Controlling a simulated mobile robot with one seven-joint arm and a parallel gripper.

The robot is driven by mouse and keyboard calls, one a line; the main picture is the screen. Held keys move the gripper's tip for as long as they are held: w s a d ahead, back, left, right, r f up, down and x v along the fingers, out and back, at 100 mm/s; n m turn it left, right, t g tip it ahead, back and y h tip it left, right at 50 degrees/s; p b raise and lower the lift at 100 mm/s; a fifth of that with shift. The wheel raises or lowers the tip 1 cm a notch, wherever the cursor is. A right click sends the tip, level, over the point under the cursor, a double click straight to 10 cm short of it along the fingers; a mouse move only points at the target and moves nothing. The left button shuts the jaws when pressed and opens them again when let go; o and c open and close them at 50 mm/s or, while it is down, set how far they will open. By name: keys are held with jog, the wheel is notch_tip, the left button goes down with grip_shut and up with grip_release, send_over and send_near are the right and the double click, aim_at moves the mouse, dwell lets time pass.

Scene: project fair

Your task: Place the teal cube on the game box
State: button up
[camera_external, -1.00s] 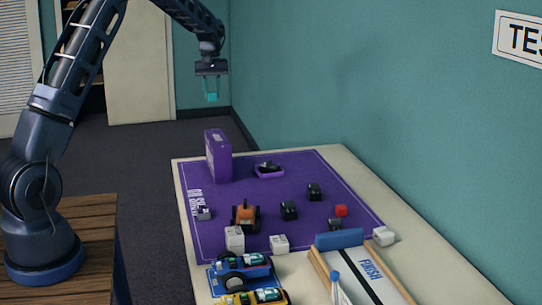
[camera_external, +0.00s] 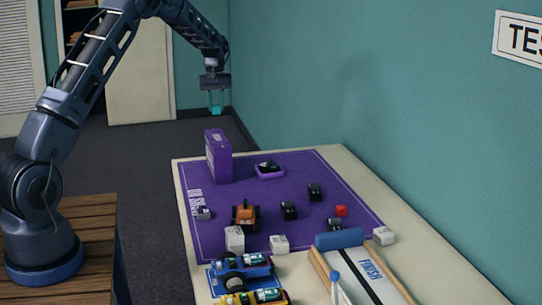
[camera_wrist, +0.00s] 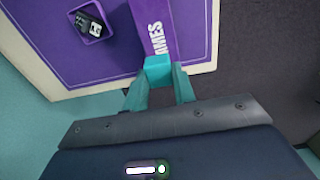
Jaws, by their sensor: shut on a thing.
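The teal cube (camera_external: 216,109) is held between the fingertips of my gripper (camera_external: 216,104), high in the air, above the far end of the table in the external view. In the wrist view the cube (camera_wrist: 157,66) shows between the two teal fingers of my gripper (camera_wrist: 158,74). The game box is the tall purple box (camera_external: 218,157) standing upright at the far left of the purple mat. In the wrist view its face with "GAMES" lettering (camera_wrist: 157,32) lies just beyond the cube, which overlaps it in the picture. The gap between them cannot be judged exactly.
A purple tray (camera_external: 270,174) with a dark item stands right of the box. A wall (camera_external: 400,110) runs along the right.

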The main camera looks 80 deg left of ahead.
aim_at(217, 137)
notch_tip(217, 137, down, 9)
jog(key=shift+r, duration=0.1)
dwell(0.4)
jog(key=o, duration=0.9)
jog(key=shift+o, duration=0.2)
notch_tip(217, 137, up, 12)
